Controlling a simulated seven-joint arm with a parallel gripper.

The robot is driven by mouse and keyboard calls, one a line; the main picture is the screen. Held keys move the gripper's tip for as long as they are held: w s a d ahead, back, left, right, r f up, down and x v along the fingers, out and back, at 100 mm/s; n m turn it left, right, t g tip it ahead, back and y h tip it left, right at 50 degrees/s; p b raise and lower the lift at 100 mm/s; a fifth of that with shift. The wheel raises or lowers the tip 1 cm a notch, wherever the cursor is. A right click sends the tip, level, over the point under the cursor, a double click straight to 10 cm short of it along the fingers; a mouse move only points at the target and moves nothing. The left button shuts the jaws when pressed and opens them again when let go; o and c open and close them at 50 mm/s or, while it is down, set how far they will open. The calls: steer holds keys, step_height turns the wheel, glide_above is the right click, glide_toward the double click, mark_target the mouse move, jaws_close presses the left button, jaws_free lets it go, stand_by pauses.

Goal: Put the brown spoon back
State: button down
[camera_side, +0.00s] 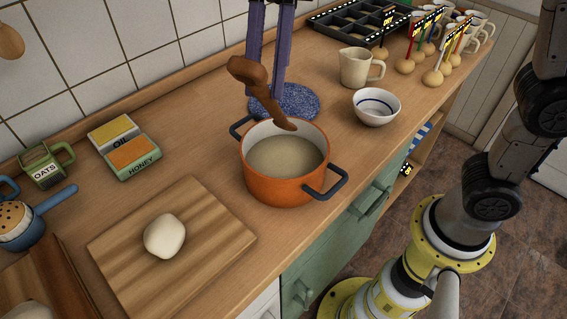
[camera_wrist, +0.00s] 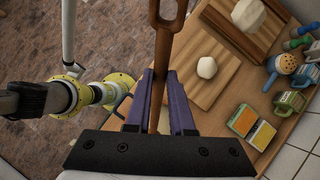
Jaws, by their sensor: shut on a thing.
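The brown spoon (camera_side: 262,92) is held between the purple fingers of my gripper (camera_side: 266,88). It is tilted, with its thick end up to the left and its lower end at the far rim of the orange pot (camera_side: 285,190). I cannot tell whether it touches the rim. The pot holds a pale beige content. In the wrist view, the spoon (camera_wrist: 163,70) passes between the two fingers of my gripper (camera_wrist: 161,75), and an end with a slot shows at the top.
A blue speckled round mat (camera_side: 290,101) lies behind the pot. A white bowl (camera_side: 376,107) and cream jug (camera_side: 360,68) stand to the right. A cutting board (camera_side: 200,220) with dough (camera_side: 164,236) is front left.

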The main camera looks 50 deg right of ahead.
steer(key=shift+h, duration=0.3)
step_height(320, 180, up, 5)
steer(key=w+d+n+t+h, duration=0.1)
steer(key=d+n+t+h, duration=0.15)
steer(key=d+n, duration=0.7)
steer(key=w+d+n+t+h, duration=0.1)
steer(key=w+d+n+h, duration=0.15)
steer(key=d, duration=1.45)
step_height(320, 180, down, 26)
steer(key=m+t, duration=0.1)
steer(key=t, duration=0.2)
steer(key=shift+s+a+r, duration=0.2)
steer(key=shift+s+a, duration=0.05)
steer(key=shift+t, duration=0.25)
